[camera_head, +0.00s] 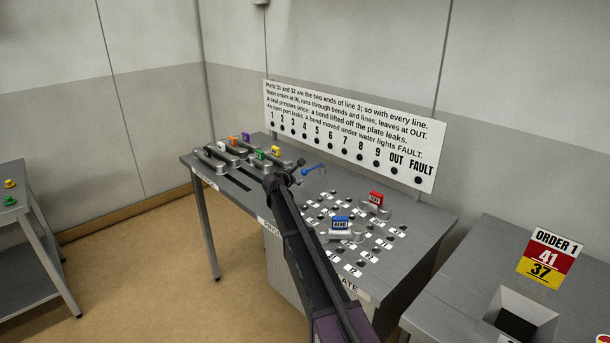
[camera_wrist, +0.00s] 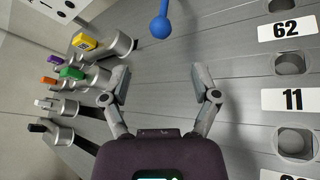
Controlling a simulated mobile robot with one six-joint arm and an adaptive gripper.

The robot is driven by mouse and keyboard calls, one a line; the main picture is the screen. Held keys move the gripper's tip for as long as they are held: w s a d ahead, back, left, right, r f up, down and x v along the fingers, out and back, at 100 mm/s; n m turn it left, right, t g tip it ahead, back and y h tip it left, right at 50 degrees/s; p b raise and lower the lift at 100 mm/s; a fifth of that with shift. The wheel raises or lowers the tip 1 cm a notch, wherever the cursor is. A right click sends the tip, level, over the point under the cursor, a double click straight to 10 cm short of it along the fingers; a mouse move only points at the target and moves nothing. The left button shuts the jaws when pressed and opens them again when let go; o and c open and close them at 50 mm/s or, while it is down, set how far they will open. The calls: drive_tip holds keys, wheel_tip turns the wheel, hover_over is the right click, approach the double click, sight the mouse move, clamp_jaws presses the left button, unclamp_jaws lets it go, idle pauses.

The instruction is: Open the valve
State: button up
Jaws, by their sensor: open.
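A blue lever (camera_head: 314,169) with a round knob stands on the grey table near its back edge, in front of the sign. It looks like the valve handle. In the wrist view its blue knob and stem (camera_wrist: 160,27) are at the top centre, ahead of my fingertips and apart from them. My gripper (camera_head: 293,172) is just left of the lever in the head view. In the wrist view my gripper (camera_wrist: 163,85) is open with nothing between its fingers. The base of the lever is hidden by my gripper or out of frame.
Grey cylindrical bends with coloured tags, such as a yellow one (camera_wrist: 86,41), lie to the left. The numbered port plate (camera_head: 330,215) is to the right, with a blue BEND block (camera_head: 340,223) and a red BEND block (camera_head: 376,199). A sign (camera_head: 345,135) stands behind.

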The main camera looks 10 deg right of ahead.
sight(303, 172)
drive_tip(key=b+x, duration=0.3)
drive_tip(key=x, duration=0.7)
drive_tip(key=shift+w+d, duration=0.2)
drive_tip(key=shift+w, duration=0.1)
clamp_jaws()
